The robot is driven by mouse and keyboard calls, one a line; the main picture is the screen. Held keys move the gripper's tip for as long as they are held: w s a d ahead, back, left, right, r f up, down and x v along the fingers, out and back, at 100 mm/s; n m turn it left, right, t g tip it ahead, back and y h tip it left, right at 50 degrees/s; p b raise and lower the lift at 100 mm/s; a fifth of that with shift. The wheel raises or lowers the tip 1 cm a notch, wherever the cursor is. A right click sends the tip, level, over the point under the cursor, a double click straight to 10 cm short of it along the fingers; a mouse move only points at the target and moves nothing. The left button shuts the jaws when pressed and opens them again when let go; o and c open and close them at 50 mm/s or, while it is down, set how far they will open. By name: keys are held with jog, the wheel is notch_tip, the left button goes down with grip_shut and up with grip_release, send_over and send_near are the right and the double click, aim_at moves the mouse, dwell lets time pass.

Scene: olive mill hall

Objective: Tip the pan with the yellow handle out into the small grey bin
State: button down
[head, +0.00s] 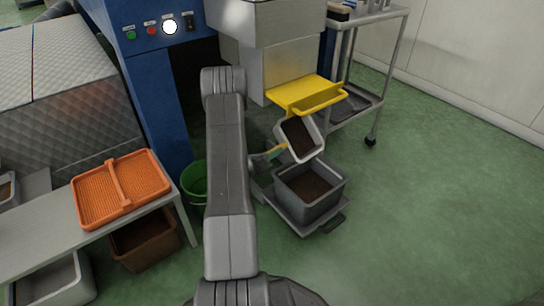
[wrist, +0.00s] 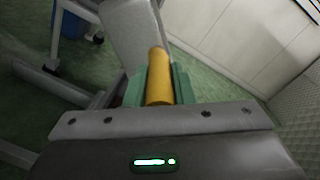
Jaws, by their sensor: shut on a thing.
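The pan (head: 318,146) is light grey with dark brown matter showing inside. It is held tilted above the small grey bin (head: 322,206), over its back part. Its yellow handle (head: 278,151) points left to my gripper (head: 270,154). In the wrist view my gripper (wrist: 158,88) is shut on the yellow handle (wrist: 158,72), between green finger pads, and the pan's grey outside (wrist: 130,32) rises beyond it. The bin stands open on a low grey base and holds dark brown matter. I cannot tell whether anything is falling from the pan.
A yellow tray-like ledge (head: 300,92) juts from the grey machine just above the pan. A metal trolley (head: 378,95) stands behind to the right. A green bucket (head: 194,183) and a table with an orange basket (head: 120,188) are left. Green floor is free at right.

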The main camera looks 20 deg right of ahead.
jog(key=m, duration=0.1)
jog(key=r+m, duration=0.1)
jog(key=m+b, duration=0.1)
jog(key=shift+s+d+r, duration=0.2)
jog(key=shift+s+d, duration=0.05)
jog(key=shift+s, duration=0.1)
jog(key=s+d+f+m, duration=0.2)
jog(key=s+m, duration=0.4)
jog(key=m, duration=0.5)
jog(key=shift+d+f+m, duration=0.15)
jog(key=shift+d+m, duration=0.15)
jog(key=shift+d, duration=0.3)
jog(key=shift+s, duration=0.15)
dwell(1.7)
